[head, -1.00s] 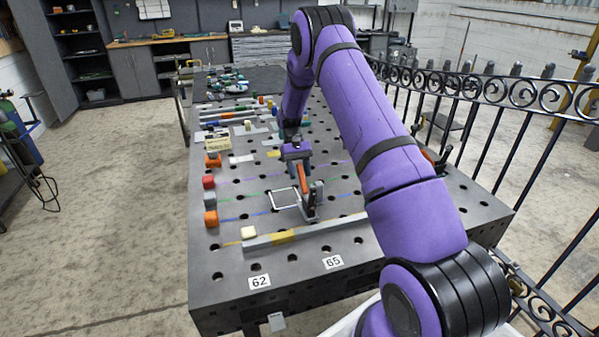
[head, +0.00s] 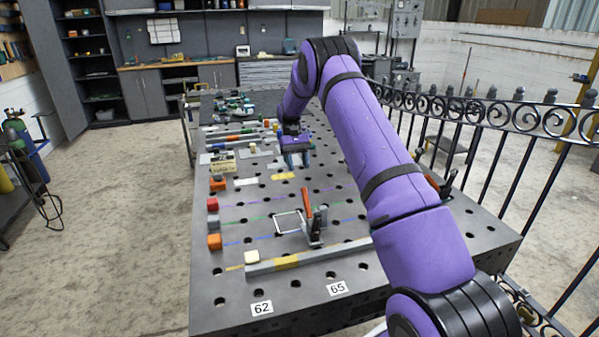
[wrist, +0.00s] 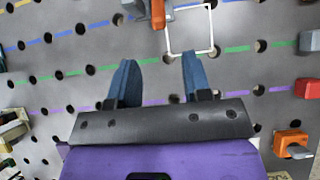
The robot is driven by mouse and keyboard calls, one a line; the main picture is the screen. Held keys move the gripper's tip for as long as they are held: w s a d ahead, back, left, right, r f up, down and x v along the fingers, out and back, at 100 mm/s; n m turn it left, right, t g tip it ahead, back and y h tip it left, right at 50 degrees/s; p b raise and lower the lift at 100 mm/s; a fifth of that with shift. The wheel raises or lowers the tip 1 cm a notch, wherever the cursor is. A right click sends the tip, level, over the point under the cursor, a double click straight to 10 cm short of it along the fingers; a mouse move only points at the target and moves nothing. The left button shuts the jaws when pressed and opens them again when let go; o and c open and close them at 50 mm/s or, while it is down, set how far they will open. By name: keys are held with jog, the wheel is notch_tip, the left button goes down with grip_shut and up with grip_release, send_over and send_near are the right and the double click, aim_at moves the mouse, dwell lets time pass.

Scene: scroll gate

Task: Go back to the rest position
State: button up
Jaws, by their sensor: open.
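My gripper (head: 294,162) hangs above the perforated steel table (head: 237,289), past the upright clamp with the orange handle (head: 308,203). In the wrist view my gripper's two blue fingers (wrist: 156,85) stand well apart with nothing between them. The clamp's orange handle (wrist: 157,12) and the white square frame (wrist: 211,35) show beyond the fingertips, apart from them. In the head view the white frame (head: 289,222) lies beside the clamp's base.
Orange, red and grey blocks (head: 213,222) line the table's left side. A long bar (head: 310,257) crosses its front. A black iron fence (head: 480,130) runs along the right. More parts and tools (head: 235,105) lie at the far end.

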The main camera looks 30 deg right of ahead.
dwell(0.5)
jog(key=s+a+r+t+h, duration=0.1)
jog(key=s+a+r+t, duration=0.1)
jog(key=s+a+r, duration=0.5)
jog(key=s+r+n+t, duration=0.15)
jog(key=s+r, duration=0.25)
jog(key=r, duration=0.6)
jog(key=s+a+r+t+h, duration=0.1)
jog(key=s+a+r+t, duration=0.25)
jog(key=s+r, duration=0.4)
jog(key=s+a+r+n+t, duration=0.1)
jog(key=s+a+t, duration=0.2)
jog(key=s, duration=0.9)
jog(key=s+a+r+t, duration=0.1)
jog(key=s+a, duration=0.3)
jog(key=s, duration=0.8)
jog(key=shift+a+r+n+t, duration=0.2)
jog(key=shift+n+t, duration=0.15)
jog(key=shift+t, duration=0.55)
